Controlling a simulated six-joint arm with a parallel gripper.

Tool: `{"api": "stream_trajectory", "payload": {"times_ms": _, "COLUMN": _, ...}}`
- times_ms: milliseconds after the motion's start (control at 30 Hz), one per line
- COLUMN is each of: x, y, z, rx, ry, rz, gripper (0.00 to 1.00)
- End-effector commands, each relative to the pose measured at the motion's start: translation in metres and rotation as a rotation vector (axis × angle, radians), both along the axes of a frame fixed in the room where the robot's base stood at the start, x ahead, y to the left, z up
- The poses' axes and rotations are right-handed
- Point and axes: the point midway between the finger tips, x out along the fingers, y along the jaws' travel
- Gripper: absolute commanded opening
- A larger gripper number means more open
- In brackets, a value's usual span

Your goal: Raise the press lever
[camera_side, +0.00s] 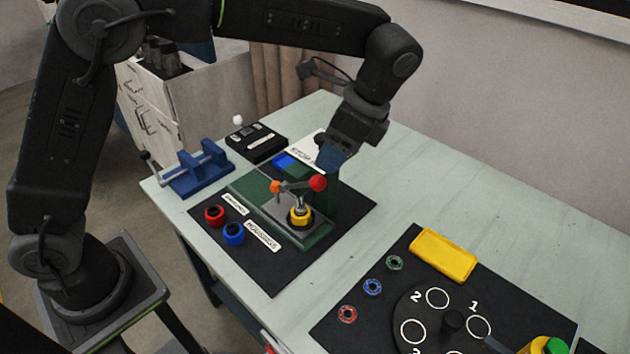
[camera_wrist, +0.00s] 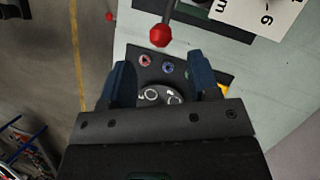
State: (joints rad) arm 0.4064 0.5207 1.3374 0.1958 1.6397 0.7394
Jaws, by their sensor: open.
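The press (camera_side: 268,214) has a green base and a green upright on the dark mat. Its lever (camera_side: 296,185) runs roughly level from an orange joint to a red ball knob (camera_side: 318,182). A yellow ring part (camera_side: 301,218) sits below the lever. My gripper (camera_side: 329,158) is just above the knob in the side view, with its blue fingers apart and nothing held. In the wrist view, the red knob (camera_wrist: 160,35) lies ahead of the gap between my open fingertips (camera_wrist: 160,62). I cannot tell whether anything touches.
Red (camera_side: 214,215) and blue (camera_side: 233,233) rings lie left of the press. A blue vise (camera_side: 197,172) and a black box (camera_side: 256,143) stand behind. A second mat holds a numbered dial (camera_side: 452,322) and a yellow block (camera_side: 443,255).

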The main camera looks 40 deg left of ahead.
Motion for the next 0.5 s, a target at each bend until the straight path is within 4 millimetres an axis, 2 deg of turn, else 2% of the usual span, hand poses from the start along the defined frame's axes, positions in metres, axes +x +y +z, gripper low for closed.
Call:
{"api": "stream_trajectory", "payload": {"times_ms": 200, "x": -0.011, "y": 0.015, "z": -0.041, "rx": 0.001, "ry": 0.002, "rz": 0.001, "gripper": 0.56}}
{"api": "stream_trajectory", "payload": {"times_ms": 400, "x": -0.018, "y": 0.023, "z": -0.067, "rx": 0.001, "ry": 0.0, "rz": 0.002, "gripper": 0.56}}
{"api": "stream_trajectory", "payload": {"times_ms": 500, "x": -0.019, "y": 0.026, "z": -0.074, "rx": 0.001, "ry": -0.001, "rz": 0.003, "gripper": 0.56}}
